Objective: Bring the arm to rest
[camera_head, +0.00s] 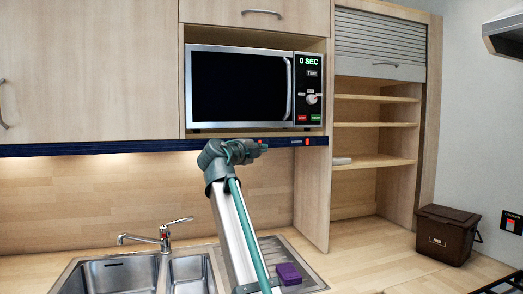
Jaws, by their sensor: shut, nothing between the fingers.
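My arm rises from the bottom middle of the head camera view and bends at a grey-green joint in front of the dark blue strip below the microwave. Its end points to the right, and my gripper (262,147) shows there small and dark, shut and empty. The fingers are too small to make out clearly. The gripper appears below the microwave (238,88). I see no contact with anything, though its distance from the strip is hard to judge.
A sink (112,276) with a tap (164,238) lies at lower left. A purple block (289,273) is on the drainer, right of my arm. Open shelves (372,161) stand at right, and a brown bin (445,236) sits on the worktop. A hob edge shows bottom right.

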